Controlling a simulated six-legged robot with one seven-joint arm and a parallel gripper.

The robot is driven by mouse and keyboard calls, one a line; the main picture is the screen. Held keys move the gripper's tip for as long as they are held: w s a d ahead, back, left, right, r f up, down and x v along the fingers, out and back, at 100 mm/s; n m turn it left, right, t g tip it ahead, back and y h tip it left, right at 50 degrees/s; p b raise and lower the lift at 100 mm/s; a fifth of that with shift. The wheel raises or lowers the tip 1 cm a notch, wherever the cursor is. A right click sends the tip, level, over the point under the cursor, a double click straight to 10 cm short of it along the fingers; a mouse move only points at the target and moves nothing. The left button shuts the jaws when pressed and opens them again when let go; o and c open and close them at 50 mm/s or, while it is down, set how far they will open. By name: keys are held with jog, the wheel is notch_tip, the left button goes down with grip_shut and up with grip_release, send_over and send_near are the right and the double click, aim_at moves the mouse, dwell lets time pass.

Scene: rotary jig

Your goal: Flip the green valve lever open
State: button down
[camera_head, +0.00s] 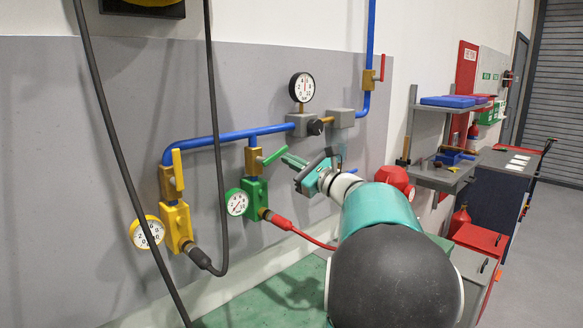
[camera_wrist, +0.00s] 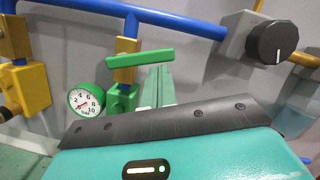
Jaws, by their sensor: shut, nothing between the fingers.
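The green valve lever (camera_head: 274,156) sticks out to the right from a brass valve (camera_head: 252,161) above a green block with a gauge. In the wrist view the lever (camera_wrist: 140,58) lies nearly level across the picture, its right end slightly higher. My gripper (camera_head: 288,160) is shut and empty, its fingertips close to the lever's free end. In the wrist view my fingertips (camera_wrist: 158,70) are just below the right half of the lever. I cannot tell whether they touch it.
A blue pipe (camera_head: 220,138) runs along the wall above the valve. A yellow lever (camera_head: 177,168) stands upright at left, and a red lever (camera_head: 382,67) is at upper right. A regulator with a black knob (camera_wrist: 272,42) is right of the lever. A red hose (camera_head: 305,236) hangs below.

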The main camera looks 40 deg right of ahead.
jog(key=r+n, duration=0.1)
jog(key=n, duration=0.3)
jog(key=a+r+n+g+y, duration=0.1)
jog(key=r+n, duration=0.1)
jog(key=n, duration=0.2)
jog(key=a+r+n+g+y, duration=0.1)
jog(key=r+n, duration=0.1)
jog(key=n, duration=0.2)
jog(key=shift+f, duration=0.1)
